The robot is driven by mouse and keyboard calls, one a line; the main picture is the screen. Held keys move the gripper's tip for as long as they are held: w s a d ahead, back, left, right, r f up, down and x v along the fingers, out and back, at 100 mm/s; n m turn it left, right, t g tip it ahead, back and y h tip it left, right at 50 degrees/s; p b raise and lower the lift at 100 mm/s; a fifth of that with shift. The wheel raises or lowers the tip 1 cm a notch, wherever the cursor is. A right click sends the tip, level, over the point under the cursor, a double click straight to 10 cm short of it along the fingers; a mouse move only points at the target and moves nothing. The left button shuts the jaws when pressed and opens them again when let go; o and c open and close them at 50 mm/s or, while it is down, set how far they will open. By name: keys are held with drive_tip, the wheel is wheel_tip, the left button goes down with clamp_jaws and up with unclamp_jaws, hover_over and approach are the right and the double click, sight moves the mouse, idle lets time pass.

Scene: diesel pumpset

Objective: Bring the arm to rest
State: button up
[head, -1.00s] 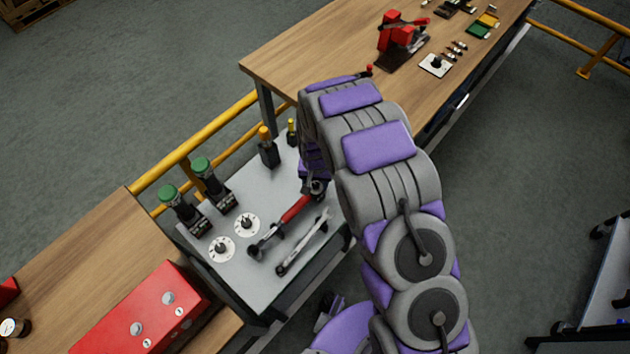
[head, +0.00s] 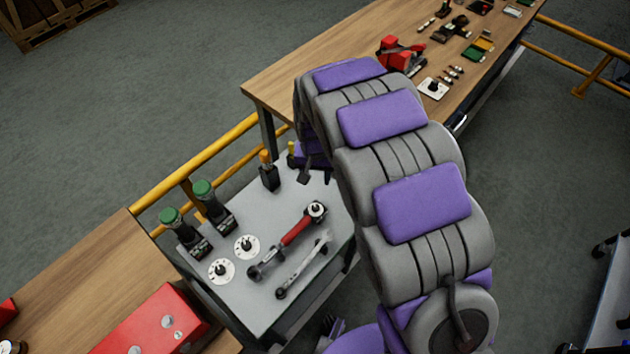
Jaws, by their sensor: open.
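My arm rises from the bottom right and bends over towards the grey table (head: 235,290). My gripper (head: 306,174) hangs near the far right edge of that table, partly hidden behind my own arm. It is open, with nothing seen between its fingers.
Two green-capped parts (head: 203,189), two white dials (head: 247,247) and an orange-topped part (head: 267,160) stand on the grey table. Wooden workbenches (head: 290,75) flank it, one holding a red box (head: 155,325). Yellow rails (head: 215,148) run behind.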

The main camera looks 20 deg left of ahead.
drive_tip(key=shift+r, duration=0.25)
idle(0.4)
